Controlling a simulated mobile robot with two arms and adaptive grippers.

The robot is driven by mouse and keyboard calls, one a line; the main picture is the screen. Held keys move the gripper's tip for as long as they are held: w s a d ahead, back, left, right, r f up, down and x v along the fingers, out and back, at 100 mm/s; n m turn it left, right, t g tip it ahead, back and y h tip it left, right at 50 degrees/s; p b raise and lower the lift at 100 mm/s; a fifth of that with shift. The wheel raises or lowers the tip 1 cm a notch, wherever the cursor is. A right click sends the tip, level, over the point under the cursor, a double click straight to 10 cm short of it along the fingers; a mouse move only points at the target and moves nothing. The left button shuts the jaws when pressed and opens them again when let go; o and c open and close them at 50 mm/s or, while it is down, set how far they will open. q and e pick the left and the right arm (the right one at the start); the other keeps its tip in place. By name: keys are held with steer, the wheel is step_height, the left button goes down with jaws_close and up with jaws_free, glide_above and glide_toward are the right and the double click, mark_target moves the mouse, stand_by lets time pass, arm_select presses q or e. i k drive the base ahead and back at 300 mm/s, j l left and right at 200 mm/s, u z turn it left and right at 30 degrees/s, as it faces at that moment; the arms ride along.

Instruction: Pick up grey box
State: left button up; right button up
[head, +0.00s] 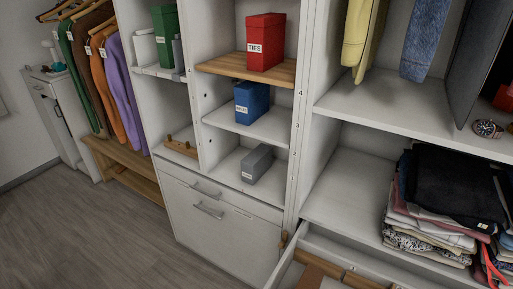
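The grey box (257,165) lies low and flat in the bottom middle cubby of the white shelving, with a small white label on its front end. The cubby's white floor (229,172) shows around it. A blue box (251,103) stands in the cubby above, and a red box labelled TIES (265,42) stands on the wooden shelf above that. Neither of my grippers is in the head view.
White drawers (210,210) are below the cubby. An open drawer (330,264) juts out at the lower right. Folded clothes (440,200) are stacked on the right shelf. The wooden floor (80,235) at left is clear.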

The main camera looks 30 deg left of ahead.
mark_target(258, 162)
steer(key=i+j+z, duration=0.25)
steer(key=j+z, duration=0.15)
steer(key=j, duration=1.3)
steer(key=j+z, duration=0.35)
steer(key=j, duration=1.3)
steer(key=i, duration=0.05)
